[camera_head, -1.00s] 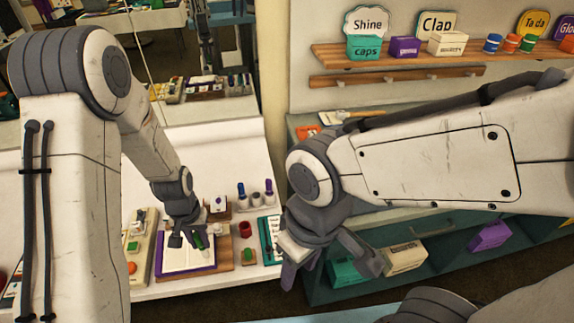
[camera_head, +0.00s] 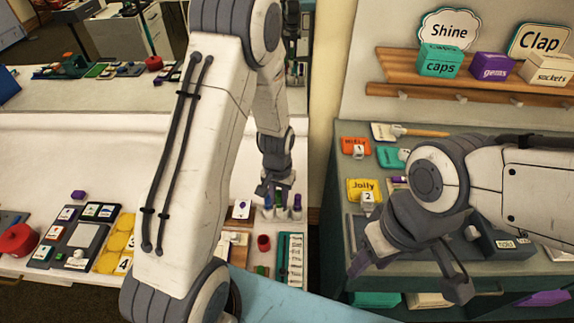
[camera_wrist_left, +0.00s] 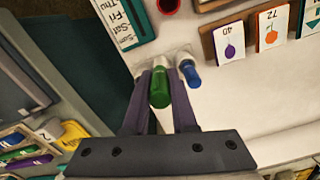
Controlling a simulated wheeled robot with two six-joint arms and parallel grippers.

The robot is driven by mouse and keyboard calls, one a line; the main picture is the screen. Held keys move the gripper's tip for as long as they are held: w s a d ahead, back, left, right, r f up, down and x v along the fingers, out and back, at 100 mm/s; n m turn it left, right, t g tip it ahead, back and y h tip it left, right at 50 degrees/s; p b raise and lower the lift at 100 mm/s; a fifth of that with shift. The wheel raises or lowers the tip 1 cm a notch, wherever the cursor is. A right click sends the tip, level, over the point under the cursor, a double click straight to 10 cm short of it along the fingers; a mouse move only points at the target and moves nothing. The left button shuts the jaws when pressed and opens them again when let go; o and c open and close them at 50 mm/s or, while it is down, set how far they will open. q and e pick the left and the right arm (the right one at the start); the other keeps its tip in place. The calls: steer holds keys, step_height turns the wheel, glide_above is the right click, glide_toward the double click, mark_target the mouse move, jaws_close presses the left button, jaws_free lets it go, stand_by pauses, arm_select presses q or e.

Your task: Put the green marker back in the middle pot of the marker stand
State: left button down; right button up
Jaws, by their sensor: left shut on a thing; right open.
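My left gripper (camera_head: 272,190) is shut on the green marker (camera_wrist_left: 161,90), which lies between its two fingers in the left wrist view. In the head view this gripper is at the marker stand (camera_head: 282,213), over its middle. A blue marker (camera_wrist_left: 189,73) stands in an end pot, beside the green one. The other end pot is mostly hidden by a finger in the wrist view. I cannot tell whether the green marker's lower end is inside the middle pot. My right gripper (camera_head: 412,270) is open and empty, in front of the teal cabinet.
A red cup (camera_head: 263,242) and a teal day chart (camera_head: 290,259) are just in front of the stand. Number cards (camera_wrist_left: 270,27) stand near it in the wrist view. A shelf (camera_head: 430,84) with small boxes is at the upper right. White table is clear behind the stand.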

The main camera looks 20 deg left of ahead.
arm_select(q)
steer(key=w+r+p, duration=0.4)
arm_select(e)
step_height(320, 180, up, 5)
arm_select(q)
step_height(320, 180, down, 9)
steer(key=b, duration=0.6)
steer(key=shift+a+r+b, duration=0.2)
steer(key=shift+a+b, duration=0.05)
steer(key=shift+b, duration=0.15)
arm_select(e)
step_height(320, 180, down, 6)
steer(key=shift+w, duration=0.25)
arm_select(q)
steer(key=shift+s, duration=0.1)
steer(key=c, duration=0.6)
jaws_free()
steer(key=shift+c, duration=0.2)
steer(key=shift+r, duration=0.15)
arm_select(e)
steer(key=shift+r, duration=0.1)
arm_select(q)
step_height(320, 180, up, 10)
steer(key=p, duration=0.8)
arm_select(e)
step_height(320, 180, up, 8)
